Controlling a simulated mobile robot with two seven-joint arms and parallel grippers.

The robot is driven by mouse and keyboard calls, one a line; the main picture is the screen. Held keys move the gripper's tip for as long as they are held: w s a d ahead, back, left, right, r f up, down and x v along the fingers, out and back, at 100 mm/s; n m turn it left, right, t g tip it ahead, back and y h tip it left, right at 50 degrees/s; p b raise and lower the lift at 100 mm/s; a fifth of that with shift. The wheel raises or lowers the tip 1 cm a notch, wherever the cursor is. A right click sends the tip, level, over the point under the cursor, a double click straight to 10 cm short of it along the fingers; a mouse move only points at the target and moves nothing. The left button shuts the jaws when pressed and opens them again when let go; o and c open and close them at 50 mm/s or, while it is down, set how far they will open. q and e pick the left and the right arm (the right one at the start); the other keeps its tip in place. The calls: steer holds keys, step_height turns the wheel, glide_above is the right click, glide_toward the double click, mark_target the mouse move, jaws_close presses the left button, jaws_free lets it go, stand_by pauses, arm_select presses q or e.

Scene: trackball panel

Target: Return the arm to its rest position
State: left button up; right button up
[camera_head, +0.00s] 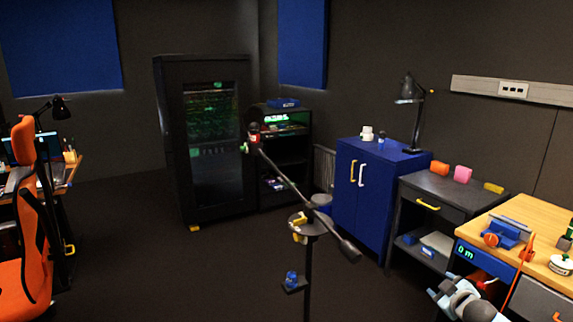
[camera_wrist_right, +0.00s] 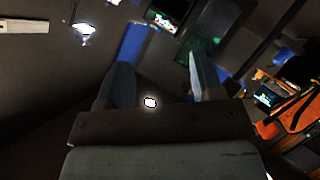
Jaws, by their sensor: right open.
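My right gripper (camera_head: 458,284) is low at the right in the head view, in front of the wooden workbench (camera_head: 530,212) and left of its lower front. In the right wrist view its two fingers (camera_wrist_right: 160,75) stand wide apart, with nothing held between them. A small bright white spot (camera_wrist_right: 150,102) shows between the fingers. A blue device with an orange ball (camera_head: 491,240) sits on the workbench, above and apart from the gripper. My left gripper is not in view.
A dark stand with a slanted boom (camera_head: 308,260) rises from the floor in the middle. A blue cabinet (camera_head: 372,200) and a dark drawer unit (camera_head: 432,205) stand behind it. An orange chair (camera_head: 30,220) is at the left. The floor between chair and stand is clear.

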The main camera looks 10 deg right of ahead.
steer(key=s+a+f+g+y, duration=0.1)
steer(key=s+a+f+y, duration=0.1)
steer(key=s+a+f, duration=0.45)
steer(key=s+a+f+m+g+y, duration=0.1)
steer(key=s+a+f, duration=0.2)
steer(key=s+a, duration=0.65)
steer(key=s+a+f+g+y, duration=0.15)
steer(key=s+a+f, duration=0.3)
steer(key=a, duration=0.75)
steer(key=s+a+r+m+y, duration=0.1)
steer(key=s+a+m+y, duration=0.1)
steer(key=s+a, duration=0.8)
arm_select(q)
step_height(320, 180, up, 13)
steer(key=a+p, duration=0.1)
steer(key=p, duration=1.4)
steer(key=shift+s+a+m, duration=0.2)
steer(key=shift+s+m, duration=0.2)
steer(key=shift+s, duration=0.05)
arm_select(e)
step_height(320, 180, up, 13)
steer(key=w, duration=0.1)
steer(key=shift+w+d+f+t, duration=0.15)
steer(key=shift+d+t, duration=0.2)
steer(key=shift+t, duration=0.1)
